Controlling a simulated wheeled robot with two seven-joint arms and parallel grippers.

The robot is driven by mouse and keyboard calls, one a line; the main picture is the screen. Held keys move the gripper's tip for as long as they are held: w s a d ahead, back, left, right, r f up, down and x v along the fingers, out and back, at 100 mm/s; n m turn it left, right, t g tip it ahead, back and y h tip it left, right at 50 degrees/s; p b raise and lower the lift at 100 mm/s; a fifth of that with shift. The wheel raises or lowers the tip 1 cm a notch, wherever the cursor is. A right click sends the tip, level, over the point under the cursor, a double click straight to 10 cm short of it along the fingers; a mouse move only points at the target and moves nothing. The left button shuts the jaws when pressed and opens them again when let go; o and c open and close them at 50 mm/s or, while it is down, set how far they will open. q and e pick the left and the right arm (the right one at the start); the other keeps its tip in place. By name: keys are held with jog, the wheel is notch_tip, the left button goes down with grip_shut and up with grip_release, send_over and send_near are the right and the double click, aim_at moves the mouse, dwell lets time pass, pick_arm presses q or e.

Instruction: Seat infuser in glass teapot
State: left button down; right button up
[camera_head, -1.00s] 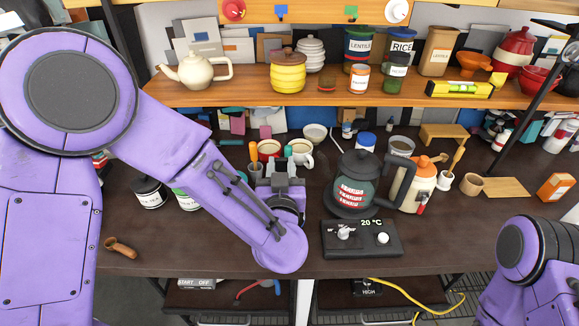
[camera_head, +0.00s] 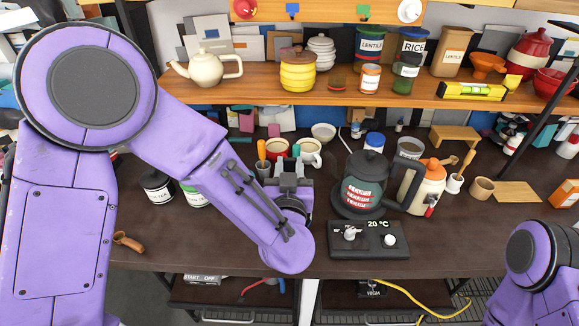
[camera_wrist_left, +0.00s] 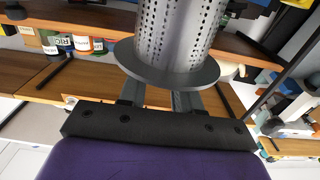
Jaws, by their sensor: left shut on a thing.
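The infuser (camera_wrist_left: 172,32) is a perforated metal cylinder with a wide grey flange (camera_wrist_left: 165,78), seen in the left wrist view. My left gripper (camera_wrist_left: 160,95) is shut on it below the flange. In the head view my left gripper (camera_head: 291,178) is over the counter, left of a dark-lidded kettle (camera_head: 362,188); the infuser cannot be made out there. A cream teapot (camera_head: 207,69) stands on the shelf. My right gripper is out of view.
A black control panel (camera_head: 368,240) reading 20 °C lies in front of the kettle. Mugs (camera_head: 309,152) stand behind my left gripper. The front left counter is mostly clear, with a wooden scoop (camera_head: 128,241).

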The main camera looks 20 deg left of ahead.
pick_arm(q)
jog(key=shift+f, duration=0.15)
jog(key=shift+f, duration=0.15)
jog(key=c, duration=0.7)
grip_release()
jog(key=v, duration=1)
jog(key=shift+s, duration=0.25)
